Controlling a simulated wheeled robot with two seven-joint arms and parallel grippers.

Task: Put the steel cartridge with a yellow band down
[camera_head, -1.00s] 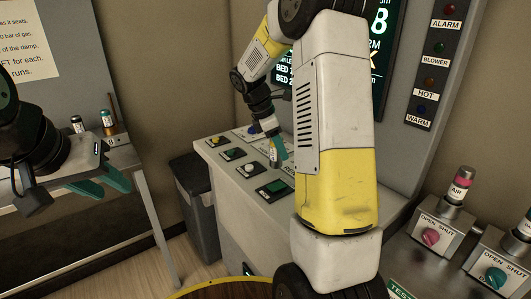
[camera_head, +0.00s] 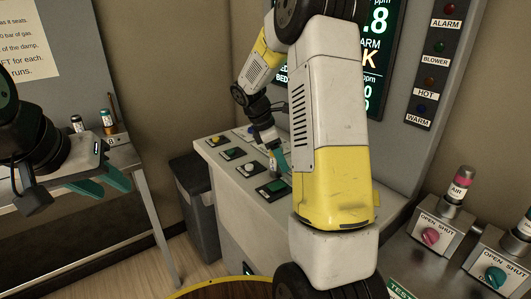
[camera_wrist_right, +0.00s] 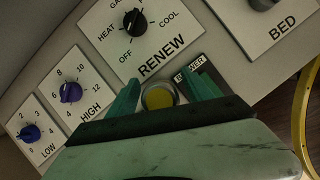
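The steel cartridge (camera_wrist_right: 158,97) shows end-on in the right wrist view, a grey rim around a yellow face, between the two green fingers of my right gripper (camera_wrist_right: 160,92). The fingers lie close on both sides, and the gripper looks shut on it. In the head view, my right gripper (camera_head: 277,162) is over the grey console (camera_head: 233,190), with a small part of the cartridge showing beside a finger. Whether its lower end touches the console is hidden. My left gripper (camera_head: 102,186) is open and empty at the left, in front of the side bench.
Two small cylinders (camera_head: 107,118) stand on the left bench. A dark bin (camera_head: 195,200) is beside the console. Valve boxes (camera_head: 440,232) stand at the right.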

